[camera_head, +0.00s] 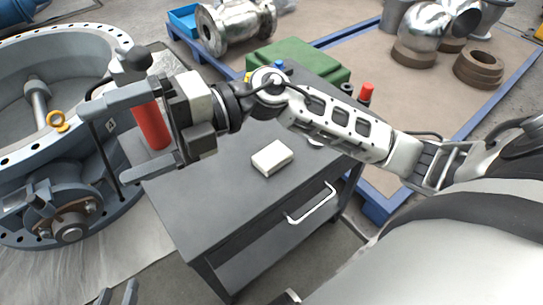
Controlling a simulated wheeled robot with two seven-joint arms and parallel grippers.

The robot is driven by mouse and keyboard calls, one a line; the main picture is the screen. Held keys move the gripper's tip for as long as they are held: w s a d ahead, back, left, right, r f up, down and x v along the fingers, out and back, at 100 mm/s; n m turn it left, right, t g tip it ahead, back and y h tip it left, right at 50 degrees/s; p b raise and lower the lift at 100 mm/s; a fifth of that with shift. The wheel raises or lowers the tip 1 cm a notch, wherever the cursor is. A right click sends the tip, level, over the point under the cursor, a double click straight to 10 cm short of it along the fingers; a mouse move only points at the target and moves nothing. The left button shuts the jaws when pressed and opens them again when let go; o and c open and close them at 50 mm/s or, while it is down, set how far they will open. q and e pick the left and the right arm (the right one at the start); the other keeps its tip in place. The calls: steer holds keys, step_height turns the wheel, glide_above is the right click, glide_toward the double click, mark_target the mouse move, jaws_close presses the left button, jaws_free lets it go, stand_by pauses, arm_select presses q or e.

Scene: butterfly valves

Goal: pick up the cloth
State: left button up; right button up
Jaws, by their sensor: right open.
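The cloth (272,158) looks like a small white folded block. It lies flat on the dark grey top of the cart (225,190). My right gripper (104,143) reaches across above the cart, left of the cloth, and is open with its fingers wide apart. A red cylinder (152,126) shows between those fingers; I cannot tell its exact depth, and the gripper does not appear shut on it. My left gripper (117,295) shows only as two fingertips at the bottom edge, apart and empty, far lower left of the cloth.
A large grey valve body (50,130) stands left of the cart. A green case (305,58) and a red-capped bottle (366,92) are at the cart's back. The cart has a white handle (312,204). Metal valve parts (232,25) stand behind. The cart top around the cloth is clear.

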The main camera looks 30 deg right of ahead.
step_height(320, 180, down, 5)
steer(key=d+n+g+h, duration=0.2)
steer(key=d+n+h, duration=0.1)
steer(key=h, duration=0.2)
steer(key=m+t+h+b, duration=0.1)
steer(key=m+h+b, duration=0.1)
steer(key=h, duration=1.2)
glide_above(276, 158)
step_height(276, 158, down, 4)
steer(key=f, duration=0.9)
steer(key=shift+d+f+b, duration=0.15)
steer(key=shift+d+b, duration=0.1)
steer(key=shift+b, duration=0.1)
steer(key=shift+w+f, duration=0.1)
steer(key=shift+f, duration=0.6)
steer(key=f, duration=0.4)
steer(key=shift+a+f+b, duration=0.2)
steer(key=shift+f+b, duration=0.15)
steer(key=shift+f, duration=0.05)
steer(key=shift+r, duration=0.1)
steer(key=c, duration=1)
